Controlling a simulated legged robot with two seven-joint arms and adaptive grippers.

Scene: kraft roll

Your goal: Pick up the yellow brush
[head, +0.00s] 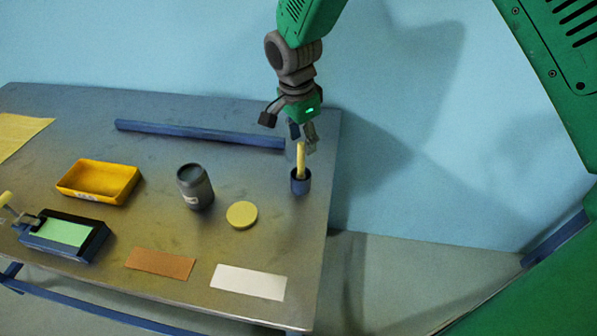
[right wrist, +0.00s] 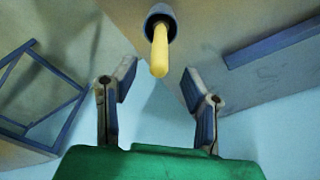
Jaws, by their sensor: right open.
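The yellow brush (head: 301,160) stands upright in a small dark cup (head: 300,183) near the right edge of the table. Only its yellow handle shows; its lower end is hidden in the cup. My right gripper (head: 302,133) is above the cup, at the top of the handle. In the right wrist view the handle (right wrist: 160,52) points toward my open right gripper (right wrist: 160,88), between the lines of its two fingers and touching neither. The cup (right wrist: 160,20) shows beyond it. My left gripper is not in view.
A blue bar (head: 200,134) lies along the back of the table (head: 150,225). A grey jar (head: 195,187), a yellow disc (head: 242,215), a yellow tray (head: 98,182) and a dark pad holder with a green top (head: 62,231) stand left of the cup. Brown (head: 160,263) and white (head: 249,282) sheets lie in front.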

